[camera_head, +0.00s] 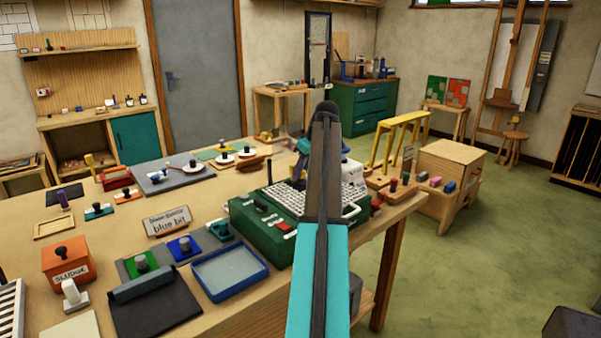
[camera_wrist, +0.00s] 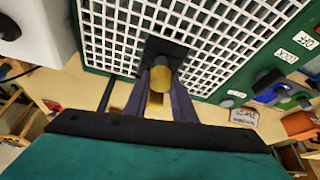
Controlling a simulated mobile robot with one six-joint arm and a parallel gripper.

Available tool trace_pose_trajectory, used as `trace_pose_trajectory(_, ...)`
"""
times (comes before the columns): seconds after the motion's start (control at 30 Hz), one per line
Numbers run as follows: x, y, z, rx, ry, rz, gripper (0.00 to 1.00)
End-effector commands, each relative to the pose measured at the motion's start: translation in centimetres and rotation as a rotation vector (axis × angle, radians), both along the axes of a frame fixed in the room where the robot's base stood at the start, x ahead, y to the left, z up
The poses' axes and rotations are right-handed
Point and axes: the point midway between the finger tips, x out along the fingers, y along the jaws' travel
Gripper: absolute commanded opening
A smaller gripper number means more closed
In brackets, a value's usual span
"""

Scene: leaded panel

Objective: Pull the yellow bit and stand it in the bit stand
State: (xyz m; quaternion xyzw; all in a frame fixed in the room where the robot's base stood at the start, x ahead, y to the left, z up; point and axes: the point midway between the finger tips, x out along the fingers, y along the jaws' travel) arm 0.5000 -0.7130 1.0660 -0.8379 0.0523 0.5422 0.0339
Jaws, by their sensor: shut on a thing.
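My gripper (camera_wrist: 160,98) is shut on a yellow bit (camera_wrist: 160,80), which shows between its dark fingers in the wrist view. The bit's far end is at a black square piece (camera_wrist: 168,47) over the white grid; I cannot tell whether it is seated there. The grid belongs to a green machine (camera_head: 252,220), which stands at the bench's right side in the head view. There my gripper (camera_head: 297,180) is low over the grid, partly hidden by my arm, and the bit cannot be made out. I cannot identify the bit stand with certainty.
A sign (camera_head: 167,222) on the bench reads "blue bit". A blue-rimmed tray (camera_head: 228,292) lies in front of the machine. A white box (camera_head: 352,175) stands close behind the grid. Wooden blocks with knobs (camera_head: 395,190) sit at the bench's right end. The bench's middle has some bare room.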

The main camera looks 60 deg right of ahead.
Motion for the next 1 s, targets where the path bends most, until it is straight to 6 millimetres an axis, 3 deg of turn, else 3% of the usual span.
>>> trace_pose_trajectory(1.0,-0.48,-0.08,0.87,0.002,0.007,-0.004,0.00)
